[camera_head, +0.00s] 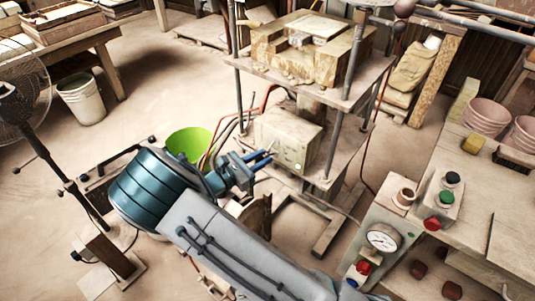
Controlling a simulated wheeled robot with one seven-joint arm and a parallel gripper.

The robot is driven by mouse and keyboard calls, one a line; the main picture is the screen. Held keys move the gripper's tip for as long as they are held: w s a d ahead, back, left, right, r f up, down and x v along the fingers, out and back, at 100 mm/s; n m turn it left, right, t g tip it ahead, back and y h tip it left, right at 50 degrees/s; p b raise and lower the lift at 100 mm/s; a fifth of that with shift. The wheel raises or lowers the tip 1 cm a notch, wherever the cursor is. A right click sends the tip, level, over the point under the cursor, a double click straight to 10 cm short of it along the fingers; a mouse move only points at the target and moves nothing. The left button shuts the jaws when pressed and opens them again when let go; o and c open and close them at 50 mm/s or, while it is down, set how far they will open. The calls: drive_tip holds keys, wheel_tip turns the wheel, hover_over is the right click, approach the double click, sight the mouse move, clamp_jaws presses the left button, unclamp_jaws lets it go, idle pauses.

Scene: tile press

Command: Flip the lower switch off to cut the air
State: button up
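The tile press frame (345,90) rises around the box, with red and dark hoses at its left. A gauge panel (360,255) and a button box (440,200) are at the right table. A green bucket (189,143) stands behind my arm.

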sight(274, 152)
drive_tip(key=shift+x, duration=1.25)
clamp_jaws()
